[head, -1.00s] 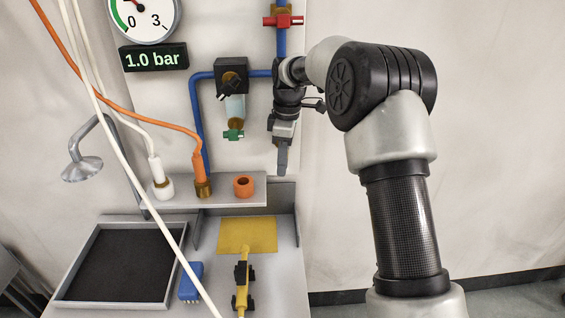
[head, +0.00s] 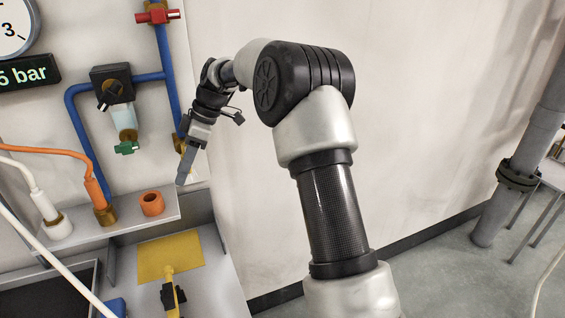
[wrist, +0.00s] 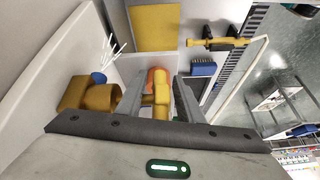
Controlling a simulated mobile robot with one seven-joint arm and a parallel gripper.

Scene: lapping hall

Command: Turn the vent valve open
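My gripper (head: 183,180) points down and tilts left in front of the wall panel, by the lower end of the blue pipe. In the wrist view its two fingers stand apart, with a yellow-brass handle (wrist: 161,98) between them. I cannot tell whether either finger touches it. A brass valve body (wrist: 100,97) lies left of the fingers. In the head view a bit of brass (head: 182,146) shows behind my gripper, mostly hidden. No label shows which valve is the vent valve. A red-handled valve (head: 158,16) sits higher on the blue pipe, and a green one (head: 126,148) under the filter bowl.
An orange ring (head: 152,204) and hose fittings stand on the shelf (head: 125,222) below. A yellow mat (head: 170,258) lies on the bench. A partly cut-off display (head: 28,75) shows bar. Open floor (head: 430,270) is at the right.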

